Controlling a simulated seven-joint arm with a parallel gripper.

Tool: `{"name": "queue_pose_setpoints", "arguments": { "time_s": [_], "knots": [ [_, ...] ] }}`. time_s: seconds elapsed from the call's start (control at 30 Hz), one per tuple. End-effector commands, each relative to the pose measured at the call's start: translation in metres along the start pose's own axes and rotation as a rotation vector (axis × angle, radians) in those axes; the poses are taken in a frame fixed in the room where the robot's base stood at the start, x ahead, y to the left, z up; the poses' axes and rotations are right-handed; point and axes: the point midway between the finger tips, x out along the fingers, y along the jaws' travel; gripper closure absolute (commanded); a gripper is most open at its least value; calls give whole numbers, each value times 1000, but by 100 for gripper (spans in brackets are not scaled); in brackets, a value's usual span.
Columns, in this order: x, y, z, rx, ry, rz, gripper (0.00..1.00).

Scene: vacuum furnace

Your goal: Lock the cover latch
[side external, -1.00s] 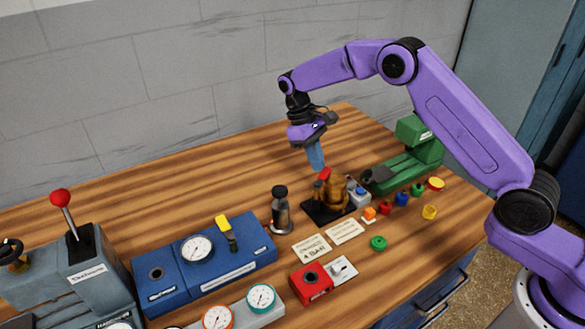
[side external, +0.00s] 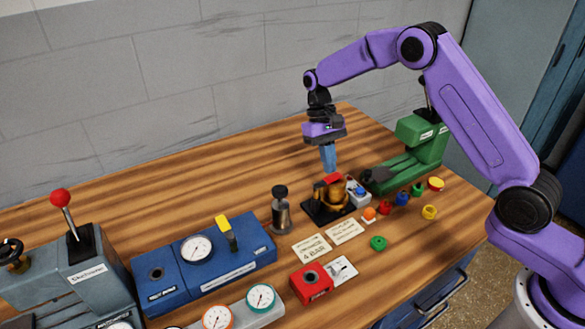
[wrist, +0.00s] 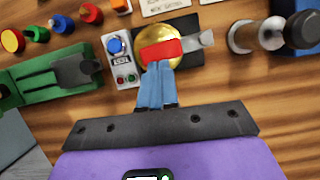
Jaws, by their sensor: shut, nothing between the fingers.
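The vacuum furnace (side external: 334,198) is a small brass-coloured round body on a black base (side external: 315,212), near the middle right of the table. Its red latch handle (side external: 333,179) lies across the top. In the wrist view the red handle (wrist: 161,50) lies nearly level over the brass cover (wrist: 161,34), with a grey metal tab (wrist: 200,40) to its right. My gripper (side external: 329,171) has blue fingers pointing down, shut and empty, right at the handle. In the wrist view the fingertips (wrist: 157,64) are at the handle's near edge; I cannot tell whether they touch.
A small grey control box (wrist: 119,57) with a blue knob stands beside the furnace. A green machine (side external: 405,165) stands to the right, and a dark-topped metal cylinder (side external: 281,210) to the left. Small coloured knobs and labels lie in front. The table behind is clear.

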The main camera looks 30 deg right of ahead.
Motion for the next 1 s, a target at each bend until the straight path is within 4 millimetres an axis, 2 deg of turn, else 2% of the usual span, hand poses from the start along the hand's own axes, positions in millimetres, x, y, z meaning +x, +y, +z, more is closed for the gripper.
{"name": "queue_pose_setpoints", "arguments": {
  "time_s": [0.47, 0.97, 1.0],
  "knots": [
    [0, 0, -3, -1, 1, 0, 100],
    [-15, -5, -39, 0, 1, -1, 100],
    [-24, -5, -38, 0, 4, -1, 100]
  ]
}}
